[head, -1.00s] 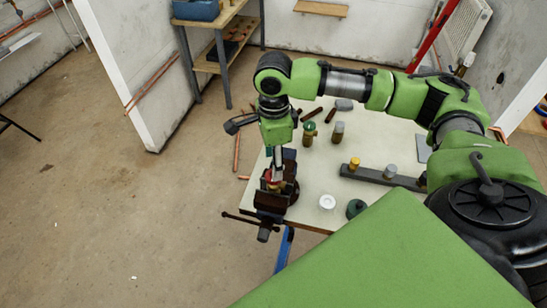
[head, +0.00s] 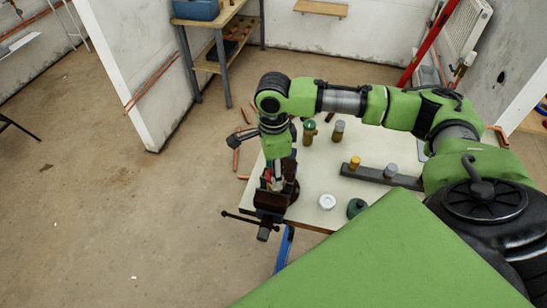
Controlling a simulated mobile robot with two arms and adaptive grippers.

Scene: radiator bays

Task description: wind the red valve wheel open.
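A small patch of red, seemingly the red valve wheel (head: 267,174), shows at the top of a dark bench vise (head: 270,201) at the table's near left corner. My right arm comes in from the right and bends downward above the vise. My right gripper (head: 276,177) points down at the red part, close to it or around it. The gripper covers most of the wheel. I cannot tell whether its fingers touch the wheel or are closed. My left gripper is not in view.
The pale table (head: 315,190) holds a dark rail (head: 378,176) with small fittings, a white round cap (head: 327,202), a dark green knob (head: 356,207) and two standing valves. A shelf unit (head: 224,55) stands behind.

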